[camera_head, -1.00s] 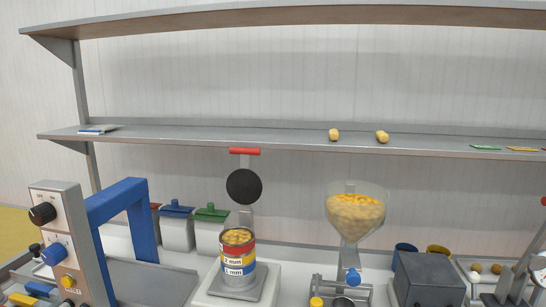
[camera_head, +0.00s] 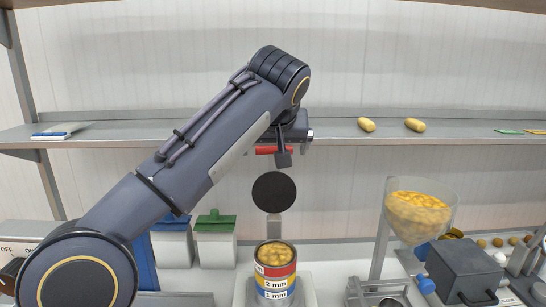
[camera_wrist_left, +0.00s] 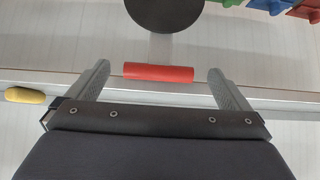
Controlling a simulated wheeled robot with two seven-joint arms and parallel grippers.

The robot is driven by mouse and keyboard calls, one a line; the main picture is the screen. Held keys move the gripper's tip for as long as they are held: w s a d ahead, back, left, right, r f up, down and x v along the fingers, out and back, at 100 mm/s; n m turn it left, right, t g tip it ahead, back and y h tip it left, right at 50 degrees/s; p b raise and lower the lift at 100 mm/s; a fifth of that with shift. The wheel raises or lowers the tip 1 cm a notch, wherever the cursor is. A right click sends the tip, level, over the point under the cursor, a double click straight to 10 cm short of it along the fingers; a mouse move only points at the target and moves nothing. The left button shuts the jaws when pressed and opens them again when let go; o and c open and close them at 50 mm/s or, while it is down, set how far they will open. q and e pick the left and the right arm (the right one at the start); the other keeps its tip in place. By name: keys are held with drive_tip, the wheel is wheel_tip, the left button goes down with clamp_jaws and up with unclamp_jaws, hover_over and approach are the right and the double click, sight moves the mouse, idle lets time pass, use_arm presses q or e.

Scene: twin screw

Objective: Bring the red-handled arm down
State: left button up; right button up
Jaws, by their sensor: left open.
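The red handle (camera_head: 266,150) tops an upright arm with a round black disc (camera_head: 274,192), standing above a can (camera_head: 275,269) with red, yellow and blue bands. The can holds yellow pieces and sits under the disc. My left gripper (camera_head: 284,155) is at the handle, partly hidden by its own wrist in the head view. In the left wrist view the red handle (camera_wrist_left: 158,72) lies between the two spread fingers of the left gripper (camera_wrist_left: 158,82), with a gap on each side. The black disc (camera_wrist_left: 165,12) is beyond it. My right gripper is not in view.
A metal shelf (camera_head: 350,132) runs behind the handle, with two yellow pieces (camera_head: 367,125) on it. A hopper (camera_head: 420,215) of yellow pieces and a dark grey box (camera_head: 465,270) stand to the right. A green-lidded container (camera_head: 215,240) stands left of the can.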

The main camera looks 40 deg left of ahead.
sight(274, 185)
use_arm(q)
drive_tip(key=x, duration=0.6)
drive_tip(key=shift+w, duration=0.1)
drive_tip(key=shift+c, duration=0.4)
